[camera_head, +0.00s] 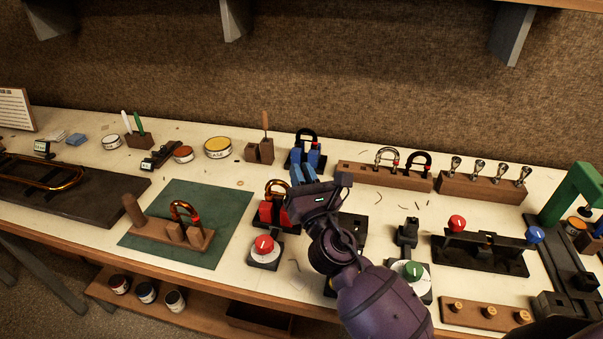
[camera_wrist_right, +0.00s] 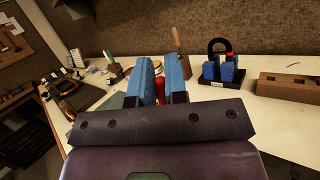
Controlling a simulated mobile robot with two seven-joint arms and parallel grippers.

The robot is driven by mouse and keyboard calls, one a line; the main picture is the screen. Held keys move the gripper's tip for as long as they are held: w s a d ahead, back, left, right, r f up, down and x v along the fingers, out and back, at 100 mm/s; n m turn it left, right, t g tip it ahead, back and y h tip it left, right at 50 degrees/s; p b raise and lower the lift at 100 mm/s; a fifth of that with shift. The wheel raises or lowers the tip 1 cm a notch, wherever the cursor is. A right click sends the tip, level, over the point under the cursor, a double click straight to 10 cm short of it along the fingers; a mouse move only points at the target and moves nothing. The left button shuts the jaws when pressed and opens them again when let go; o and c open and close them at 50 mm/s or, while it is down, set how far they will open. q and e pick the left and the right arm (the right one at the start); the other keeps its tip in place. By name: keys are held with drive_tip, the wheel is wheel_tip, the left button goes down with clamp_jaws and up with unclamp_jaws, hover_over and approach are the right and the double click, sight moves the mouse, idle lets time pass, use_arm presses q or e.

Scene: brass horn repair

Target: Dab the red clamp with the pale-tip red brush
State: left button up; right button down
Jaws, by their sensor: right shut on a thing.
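The red clamp (camera_head: 268,213) stands on a dark base near the front middle of the bench and holds a curved brass piece. My right gripper (camera_head: 300,175) is just right of it and above the bench, partly overlapping it in the head view. In the right wrist view its blue fingers (camera_wrist_right: 162,82) are shut on a slim red thing, seemingly the red brush (camera_wrist_right: 160,88). The brush's pale tip is hidden, so I cannot tell whether it touches the clamp. My left gripper is not in view.
A blue clamp (camera_head: 314,159) stands behind my gripper. A wooden brush holder (camera_head: 259,153) is at the back. A red knob (camera_head: 264,244) sits in front of the red clamp. A green mat (camera_head: 222,197) with a wooden stand lies left. Fixtures fill the right side.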

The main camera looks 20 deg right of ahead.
drive_tip(key=shift+f, duration=0.15)
idle(0.9)
drive_tip(key=shift+r+p, duration=0.85)
drive_tip(key=shift+r, duration=0.05)
drive_tip(key=shift+r+p, duration=0.7)
drive_tip(key=shift+r, duration=0.05)
wheel_tip(320, 180, up, 3)
drive_tip(key=p, duration=0.3)
drive_tip(key=shift+r, duration=0.1)
drive_tip(key=shift+r+p, duration=0.35)
drive_tip(key=shift+p, duration=0.2)
